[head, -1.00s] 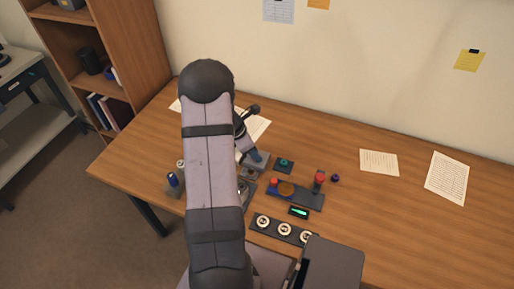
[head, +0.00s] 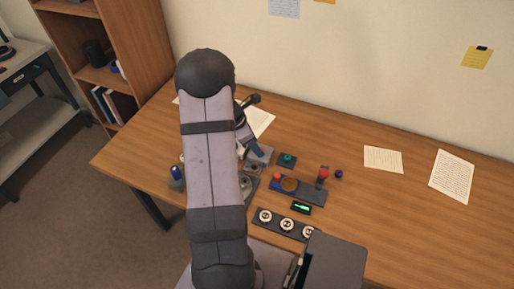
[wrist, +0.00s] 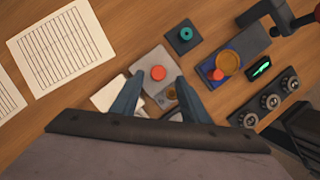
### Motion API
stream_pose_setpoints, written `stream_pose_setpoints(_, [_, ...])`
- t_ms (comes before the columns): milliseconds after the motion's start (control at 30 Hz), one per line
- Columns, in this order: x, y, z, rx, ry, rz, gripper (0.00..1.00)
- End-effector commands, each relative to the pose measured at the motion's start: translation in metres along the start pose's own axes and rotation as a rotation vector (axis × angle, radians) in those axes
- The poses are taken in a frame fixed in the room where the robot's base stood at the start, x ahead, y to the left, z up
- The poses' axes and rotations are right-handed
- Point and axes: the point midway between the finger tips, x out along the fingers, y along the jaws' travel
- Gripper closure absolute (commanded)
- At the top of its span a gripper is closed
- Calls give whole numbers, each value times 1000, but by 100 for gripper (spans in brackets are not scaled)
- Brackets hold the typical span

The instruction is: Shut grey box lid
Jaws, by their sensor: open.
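A dark grey box (head: 288,274) with a raised flat panel that looks like its lid (head: 335,262) stands at the front right of the desk, cut off by the lower edge of the head view. The lid appears open. A dark part at the right edge of the wrist view may be the same box, but I cannot tell. My gripper (wrist: 158,78) is open and empty, its blue fingers on either side of a light grey plate with a red button (wrist: 158,73). In the head view my arm partly hides the gripper, which is well behind and left of the box.
A teal-button block (head: 287,159), a blue-and-grey panel with a red-topped lever (head: 323,175), a small green display (head: 301,207) and a strip of round white dials (head: 286,224) stand between gripper and box. Papers (head: 384,159) lie behind.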

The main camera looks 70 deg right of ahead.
Motion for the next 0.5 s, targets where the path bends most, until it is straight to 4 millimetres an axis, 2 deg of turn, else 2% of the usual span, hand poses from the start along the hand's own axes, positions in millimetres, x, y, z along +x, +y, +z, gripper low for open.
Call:
stream_pose_setpoints(233, [-33, 0, -1, 0, -1, 3, 59])
stream_pose_setpoints(500, [-46, 0, -1, -1, 1, -1, 59])
